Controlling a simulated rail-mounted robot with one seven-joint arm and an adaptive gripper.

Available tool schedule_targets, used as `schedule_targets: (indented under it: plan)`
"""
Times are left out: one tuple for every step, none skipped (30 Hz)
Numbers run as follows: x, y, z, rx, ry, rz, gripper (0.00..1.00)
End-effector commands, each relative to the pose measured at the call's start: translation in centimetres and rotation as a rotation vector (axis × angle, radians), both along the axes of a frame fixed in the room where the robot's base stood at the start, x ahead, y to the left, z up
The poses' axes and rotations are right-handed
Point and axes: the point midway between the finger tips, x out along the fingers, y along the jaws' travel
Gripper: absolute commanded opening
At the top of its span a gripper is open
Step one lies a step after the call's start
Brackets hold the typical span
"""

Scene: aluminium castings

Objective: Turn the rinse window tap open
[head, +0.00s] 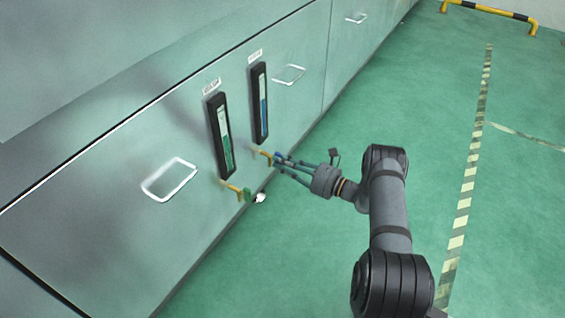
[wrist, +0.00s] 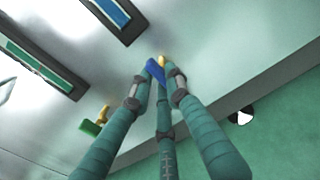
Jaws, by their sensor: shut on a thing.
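Two sight windows sit on the grey cabinet front. The right window (head: 259,103) shows blue, the left window (head: 220,136) green; their labels are too small to read. A brass tap (head: 262,153) with a blue handle projects below the blue window. My gripper (head: 279,160) is shut on this blue handle, which shows between the fingertips in the wrist view (wrist: 155,71). The fingers partly hide the handle, so I cannot tell its exact angle. A second brass tap with a green handle (head: 246,195) is below the green window, apart from my gripper.
The cabinet front (head: 110,230) carries several pale handles, one (head: 169,179) left of the windows. A small white and black object (head: 260,198) is near the cabinet's foot. The green floor (head: 300,270) is open, with a striped line (head: 463,205) and a yellow-black barrier (head: 490,10) farther off.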

Motion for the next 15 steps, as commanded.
schedule_targets:
  plan:
    - [-0.04,-0.04,-0.05,-0.002,-0.001,0.001,0.00]
    - [-0.04,-0.04,-0.05,-0.002,-0.001,0.001,0.17]
    - [-0.04,-0.04,-0.05,-0.001,0.000,0.001,0.20]
    - [-0.04,-0.04,-0.05,-0.001,0.000,0.001,0.21]
    - [-0.04,-0.04,-0.05,-0.001,0.000,0.001,0.23]
    - [-0.03,-0.03,-0.04,-0.001,0.000,0.001,0.25]
    - [-0.03,-0.03,-0.04,-0.001,0.000,0.001,0.27]
    - [-0.03,-0.03,-0.03,-0.001,0.000,0.000,0.29]
    - [-0.01,-0.03,-0.03,-0.001,0.000,0.000,0.31]
    - [-0.02,-0.02,-0.03,-0.001,0.000,0.000,0.33]
    - [-0.01,-0.03,-0.02,-0.001,0.000,0.000,0.35]
    - [-0.01,-0.02,-0.02,-0.001,0.000,0.000,0.35]
    - [-0.01,-0.02,-0.02,-0.001,0.000,0.000,0.35]
    - [-0.01,-0.02,-0.02,-0.001,0.000,0.000,0.35]
    - [-0.01,-0.02,-0.01,-0.001,0.000,0.000,0.35]
